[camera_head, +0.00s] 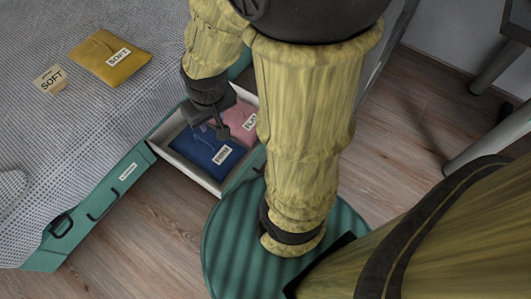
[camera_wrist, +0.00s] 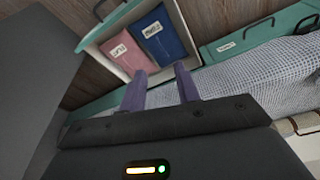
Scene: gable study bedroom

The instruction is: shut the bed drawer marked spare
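An open bed drawer with pale inner walls (camera_head: 186,173) stands pulled out from the teal bed base; it shows in the wrist view too (camera_wrist: 98,49). It holds a blue folded item (camera_head: 205,152) and a pink one (camera_head: 232,121), each labelled. Its teal front, with a dark handle, is at the top of the wrist view (camera_wrist: 105,24); I see no readable "spare" mark. A second drawer front (camera_head: 115,185), with a small unreadable label, looks shut. My gripper (camera_head: 220,131) is over the open drawer in the head view. Its purple fingers (camera_wrist: 160,85) are apart and empty.
Grey furniture legs (camera_head: 490,140) stand at the far right.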

